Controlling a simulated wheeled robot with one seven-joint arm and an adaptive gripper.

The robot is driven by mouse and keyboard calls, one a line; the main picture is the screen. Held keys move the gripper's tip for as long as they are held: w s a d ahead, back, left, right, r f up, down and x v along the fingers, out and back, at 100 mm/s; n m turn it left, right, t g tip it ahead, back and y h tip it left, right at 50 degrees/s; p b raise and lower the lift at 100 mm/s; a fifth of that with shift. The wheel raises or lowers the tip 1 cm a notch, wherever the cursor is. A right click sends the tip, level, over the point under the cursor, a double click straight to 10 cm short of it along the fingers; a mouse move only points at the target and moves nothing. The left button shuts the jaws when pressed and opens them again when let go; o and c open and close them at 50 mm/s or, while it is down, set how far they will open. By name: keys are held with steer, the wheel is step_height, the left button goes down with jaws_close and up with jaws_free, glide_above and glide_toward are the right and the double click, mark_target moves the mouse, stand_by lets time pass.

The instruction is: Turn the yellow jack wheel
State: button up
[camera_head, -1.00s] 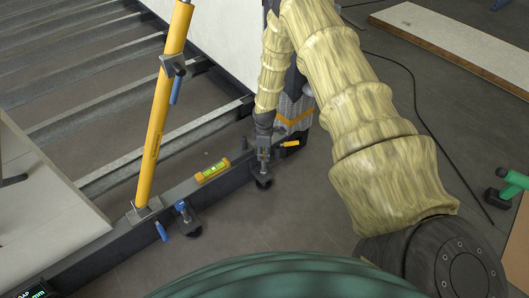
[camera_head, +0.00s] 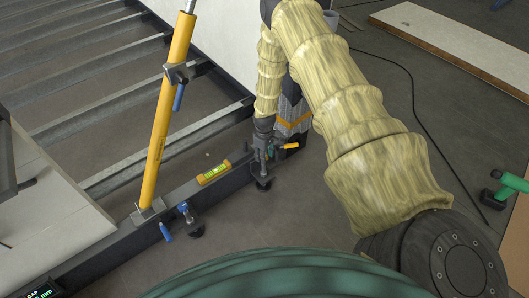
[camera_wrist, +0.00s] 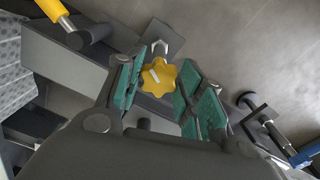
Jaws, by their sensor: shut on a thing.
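The yellow jack wheel (camera_wrist: 158,77) is a lobed knob with a pale mark on its face, seen in the wrist view. It sits between the green-padded fingers of my gripper (camera_wrist: 155,88), which is shut on it. In the head view my gripper (camera_head: 262,150) points down at the far end of the dark frame beam (camera_head: 232,180). There the wheel cannot be made out behind the gripper and arm.
A yellow prop (camera_head: 167,115) leans up from the beam, with a blue-handled clamp (camera_head: 185,213) beside its base. A level (camera_head: 214,173) lies on the beam. A green drill (camera_head: 505,188) is on the floor at right. Open floor lies right of the beam.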

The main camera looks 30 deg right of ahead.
steer(key=m+p, duration=0.2)
steer(key=m, duration=0.3)
steer(key=shift+a+r+m, duration=0.1)
steer(key=shift+m, duration=0.2)
steer(key=m+p, duration=0.1)
steer(key=m, duration=0.4)
steer(key=shift+a+m+p, duration=0.1)
steer(key=shift+m+p, duration=0.2)
steer(key=o, duration=1)
step_height(320, 180, up, 12)
stand_by(0.4)
stand_by(0.5)
